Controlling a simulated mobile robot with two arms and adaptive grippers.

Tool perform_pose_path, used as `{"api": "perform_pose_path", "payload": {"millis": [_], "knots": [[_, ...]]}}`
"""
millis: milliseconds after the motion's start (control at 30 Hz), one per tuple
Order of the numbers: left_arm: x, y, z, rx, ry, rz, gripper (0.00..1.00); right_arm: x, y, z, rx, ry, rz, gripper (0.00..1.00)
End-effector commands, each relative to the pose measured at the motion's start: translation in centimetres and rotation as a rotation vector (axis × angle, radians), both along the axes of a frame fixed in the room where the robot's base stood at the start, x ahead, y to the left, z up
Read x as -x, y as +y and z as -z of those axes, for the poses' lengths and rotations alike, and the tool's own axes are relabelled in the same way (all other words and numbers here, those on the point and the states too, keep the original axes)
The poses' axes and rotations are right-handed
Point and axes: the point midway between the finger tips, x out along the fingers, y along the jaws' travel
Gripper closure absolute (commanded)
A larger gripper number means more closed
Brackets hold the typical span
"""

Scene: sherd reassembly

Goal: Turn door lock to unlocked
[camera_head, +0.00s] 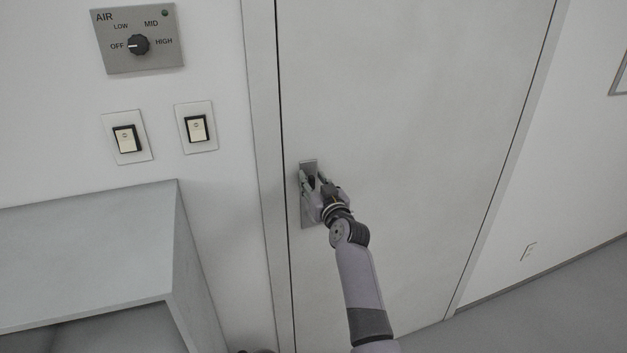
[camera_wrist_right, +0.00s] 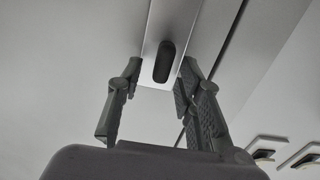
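The door lock is a grey metal plate (camera_head: 308,222) near the left edge of a pale door (camera_head: 400,130). In the right wrist view, the plate (camera_wrist_right: 180,22) carries a dark, elongated thumb-turn (camera_wrist_right: 165,61). My right gripper (camera_head: 313,180) is in front of the plate and hides much of it in the head view. In the right wrist view, its fingers (camera_wrist_right: 161,75) are spread on either side of the thumb-turn, with a gap showing on both sides. My left gripper is not recognisable in either view.
Left of the door are two light switches (camera_head: 126,138) (camera_head: 197,128) and an AIR dial panel (camera_head: 138,58) with its knob pointing to OFF. A grey cabinet (camera_head: 90,235) stands at the lower left. Floor (camera_head: 540,310) is clear at the lower right.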

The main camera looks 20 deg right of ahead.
Motion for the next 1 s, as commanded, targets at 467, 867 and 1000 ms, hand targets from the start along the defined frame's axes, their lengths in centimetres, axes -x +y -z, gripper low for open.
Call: {"api": "perform_pose_path", "payload": {"millis": [467,867,1000], "knots": [[-0.09,-0.30,-0.02,0.003,-0.001,0.000,0.60,-0.14,0.01,-0.01,0.001,0.000,0.000,0.78],[0.25,-0.23,0.01,0.002,0.004,0.001,0.60,-0.13,0.01,0.00,0.000,0.000,0.000,1.00],[0.29,-0.14,0.02,0.002,0.005,0.002,0.60,-0.13,0.01,0.00,0.000,0.000,0.000,1.00]]}}
